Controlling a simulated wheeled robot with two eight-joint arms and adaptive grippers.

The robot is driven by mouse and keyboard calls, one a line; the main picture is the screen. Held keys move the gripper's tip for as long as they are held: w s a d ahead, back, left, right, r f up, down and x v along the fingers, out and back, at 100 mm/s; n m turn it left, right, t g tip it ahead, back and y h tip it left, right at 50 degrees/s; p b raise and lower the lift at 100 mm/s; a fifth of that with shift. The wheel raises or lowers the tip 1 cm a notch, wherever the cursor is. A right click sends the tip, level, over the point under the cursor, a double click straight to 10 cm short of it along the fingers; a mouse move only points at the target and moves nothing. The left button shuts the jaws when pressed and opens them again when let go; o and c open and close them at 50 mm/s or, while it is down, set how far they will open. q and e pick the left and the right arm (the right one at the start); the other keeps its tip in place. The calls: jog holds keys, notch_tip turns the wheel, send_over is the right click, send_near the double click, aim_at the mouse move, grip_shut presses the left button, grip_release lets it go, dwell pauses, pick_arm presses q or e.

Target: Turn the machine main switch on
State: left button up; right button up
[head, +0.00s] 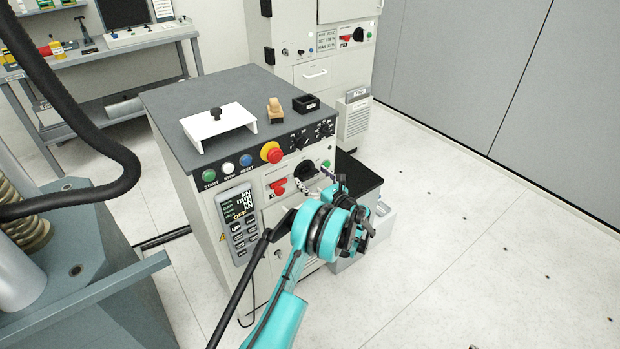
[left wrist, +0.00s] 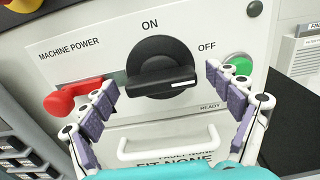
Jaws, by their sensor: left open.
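The main switch is a black rotary knob (left wrist: 160,68) on a white panel marked MACHINE POWER, with ON above it and OFF to its right. Its raised bar lies roughly level, with a white mark near its right half. In the head view the knob (head: 304,169) shows on the cabinet front, partly behind my gripper. My left gripper (head: 314,181) is in front of the panel. In the left wrist view its grey-padded fingers (left wrist: 160,82) are open, one to each side of the knob. Contact with the knob cannot be told. My right gripper is not in view.
A red lever-like part (left wrist: 72,97) sits left of the knob, close to a finger. A green READY lamp (left wrist: 238,67) is to the right, and a white handle (left wrist: 168,149) below. Above are a red emergency button (head: 271,152) and several smaller buttons. Floor at right is clear.

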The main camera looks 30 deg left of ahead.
pick_arm(q)
jog(key=shift+w+a, duration=0.2)
jog(key=shift+a, duration=0.25)
jog(key=c, duration=1.2)
jog(key=shift+o, duration=0.2)
jog(key=shift+n, duration=0.4)
jog(key=n, duration=0.3)
jog(key=shift+s, duration=0.1)
jog(key=n, duration=0.9)
jog(key=shift+s+f+n, duration=0.1)
jog(key=shift+n, duration=0.2)
jog(key=shift+a+f+n, duration=0.1)
jog(key=shift+n, duration=2.2)
